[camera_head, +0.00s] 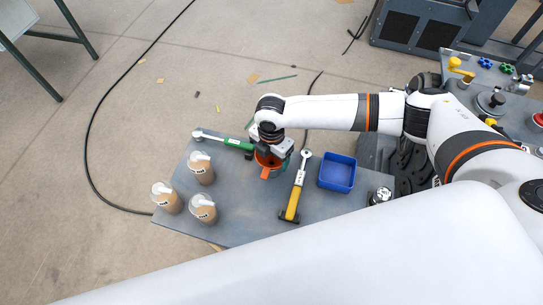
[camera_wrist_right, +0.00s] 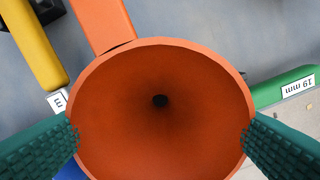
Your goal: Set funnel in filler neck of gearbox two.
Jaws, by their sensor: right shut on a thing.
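My right gripper (camera_head: 271,150) is over the grey table in the head view, shut on the orange funnel (camera_head: 266,171). In the right wrist view the funnel (camera_wrist_right: 160,65) faces the camera with its wide mouth, and its dark outlet hole is near the middle. The two green ribbed finger pads of my right gripper (camera_wrist_right: 160,140) press on opposite sides of its rim. The funnel's flat orange tab points to the top of that view. Its spout is hidden, and I cannot tell whether it touches the table. I cannot make out gearbox two or its filler neck for certain. My left gripper is not in view.
A green-handled wrench (camera_head: 235,143) and a yellow-handled wrench (camera_head: 297,190) lie on either side of the funnel. A blue bin (camera_head: 338,172) is to the right. Several brown jugs (camera_head: 201,168) stand at the left of the table (camera_head: 245,225). Machinery with knobs (camera_head: 490,103) stands far right.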

